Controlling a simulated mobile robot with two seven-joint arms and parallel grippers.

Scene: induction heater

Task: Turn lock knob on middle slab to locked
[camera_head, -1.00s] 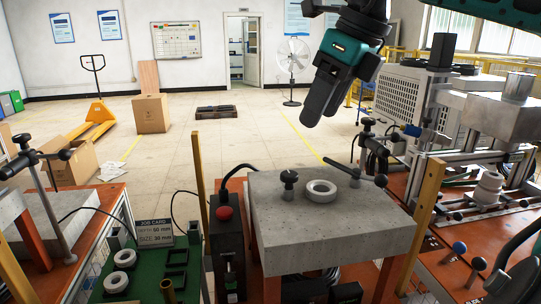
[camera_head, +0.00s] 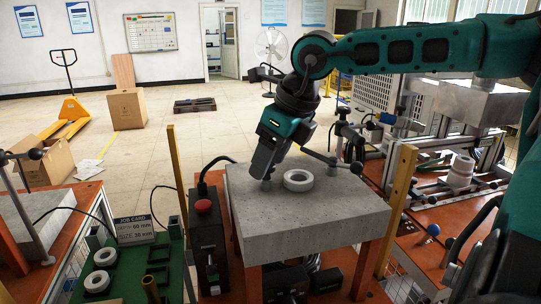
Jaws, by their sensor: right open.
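The middle slab (camera_head: 335,205) is a grey block on orange legs. A small knob (camera_head: 267,184) stands on its top left of a pale ring (camera_head: 298,180); only its lower metal part shows, and its dark top is hidden by my gripper. My right gripper (camera_head: 264,168) points down over this knob with its fingers around or just in front of it; contact cannot be told. It is open. Whether the knob is at its locked position cannot be seen. My left gripper is not in view.
A black-handled lever (camera_head: 332,159) stands at the slab's back right. Yellow posts (camera_head: 400,195) rise at either side. A control box with a red button (camera_head: 203,206) is left of the slab. A green tray (camera_head: 125,260) with rings lies further left.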

